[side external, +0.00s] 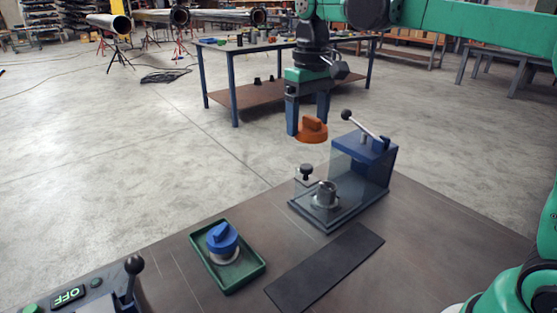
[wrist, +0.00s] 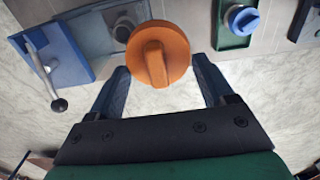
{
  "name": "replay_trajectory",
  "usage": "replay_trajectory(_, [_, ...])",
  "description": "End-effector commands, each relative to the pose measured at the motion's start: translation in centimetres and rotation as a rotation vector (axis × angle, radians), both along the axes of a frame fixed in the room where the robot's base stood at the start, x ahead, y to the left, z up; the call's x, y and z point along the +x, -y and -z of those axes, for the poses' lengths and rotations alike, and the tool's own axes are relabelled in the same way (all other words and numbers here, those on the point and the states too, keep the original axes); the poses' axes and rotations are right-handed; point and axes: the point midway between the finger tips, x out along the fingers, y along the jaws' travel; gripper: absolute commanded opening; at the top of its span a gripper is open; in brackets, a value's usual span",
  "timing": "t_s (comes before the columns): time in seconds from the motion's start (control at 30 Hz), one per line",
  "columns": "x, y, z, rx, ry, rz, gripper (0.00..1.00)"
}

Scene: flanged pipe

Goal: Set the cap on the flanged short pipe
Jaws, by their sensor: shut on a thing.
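My gripper (side external: 308,126) is shut on an orange cap (side external: 313,131), a round disc with a raised grip bar. It holds the cap in the air, above and slightly behind the fixture. In the wrist view the cap (wrist: 172,50) sits between the two fingers and its underside is hidden. A short metal flanged pipe (side external: 326,193) stands upright in the fixture on the table, with its top open.
The blue fixture (side external: 375,160) has a clear panel, a lever (side external: 362,124) and a black knob (side external: 306,171). A green tray (side external: 250,275) holds a blue-capped part (side external: 222,238). A dark mat (side external: 330,265) lies in front. A control panel with an OFF sign (side external: 67,296) is front left.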

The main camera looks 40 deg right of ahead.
Motion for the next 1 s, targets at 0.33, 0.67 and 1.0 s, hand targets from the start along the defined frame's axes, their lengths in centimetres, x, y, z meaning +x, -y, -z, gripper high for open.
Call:
replay_trajectory(0.33, [-1.1,7.2,6.1,0.001,0.001,0.163,0.26])
replay_trajectory(0.67, [1.1,8.1,10.6,0.002,0.002,0.483,0.26])
replay_trajectory(1.0, [1.3,8.2,11.2,0.002,0.002,0.525,0.26])
